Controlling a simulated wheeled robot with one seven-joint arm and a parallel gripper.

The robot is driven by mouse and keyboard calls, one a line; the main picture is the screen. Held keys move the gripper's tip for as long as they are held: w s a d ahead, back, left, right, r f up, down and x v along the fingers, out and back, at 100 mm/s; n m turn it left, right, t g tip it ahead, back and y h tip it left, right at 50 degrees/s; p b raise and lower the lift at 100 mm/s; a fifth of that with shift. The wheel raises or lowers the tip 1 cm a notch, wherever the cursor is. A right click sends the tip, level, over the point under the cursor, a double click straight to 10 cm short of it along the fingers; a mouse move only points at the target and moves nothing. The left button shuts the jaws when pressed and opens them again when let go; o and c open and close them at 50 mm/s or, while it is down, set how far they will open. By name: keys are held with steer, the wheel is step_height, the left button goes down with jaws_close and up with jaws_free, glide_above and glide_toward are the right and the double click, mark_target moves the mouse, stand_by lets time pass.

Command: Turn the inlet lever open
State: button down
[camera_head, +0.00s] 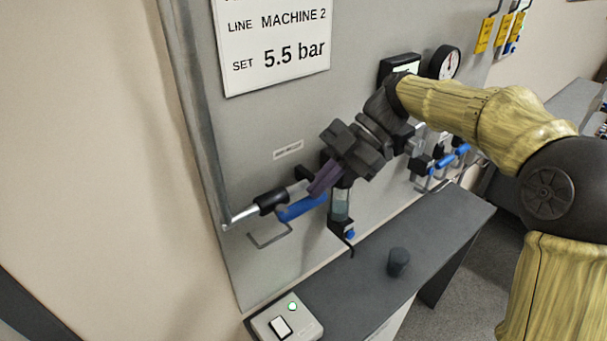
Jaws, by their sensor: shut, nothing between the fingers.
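The inlet lever (301,208) is a blue handle on the pipe fitting at the lower left of the grey panel. It lies roughly along the silver pipe, tilted slightly up to the right. My gripper (318,190) is shut and empty, with its dark purplish fingers at the right end of the blue lever. The fingertips overlap the lever's end in the picture; I cannot tell whether they touch it. The gripper body hides part of the valve and the fittings behind it.
A clear filter bowl (341,204) hangs just right of the lever. A thin wire bracket (268,236) sits below the pipe. A dark shelf (440,235) carries a black knob-like cup (398,262) and a switch box (286,321). More blue levers (447,160) are at right.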

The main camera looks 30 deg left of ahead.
steer(key=shift+r, duration=0.1)
steer(key=s+r+p+v, duration=0.1)
steer(key=s+r+v, duration=0.1)
steer(key=v, duration=1)
steer(key=shift+w+r, duration=0.15)
steer(key=shift+r, duration=0.1)
steer(key=shift+a, duration=0.1)
steer(key=w+d+f+m+t+h, duration=0.1)
steer(key=d+f+m+t, duration=0.2)
steer(key=d+f+m, duration=0.35)
steer(key=w+d+f+m+t+h, duration=0.1)
steer(key=d+f+m+t, duration=0.2)
steer(key=f+m, duration=0.7)
steer(key=s+d+f+m+t+h, duration=0.2)
steer(key=s+d+f+m, duration=0.4)
steer(key=d, duration=0.3)
steer(key=s+d+f+m+t+h, duration=0.1)
steer(key=s+d+f+m+t, duration=0.1)
steer(key=s+d+f+m, duration=0.4)
steer(key=d+m, duration=0.3)
steer(key=d, duration=0.1)
steer(key=shift+h, duration=0.4)
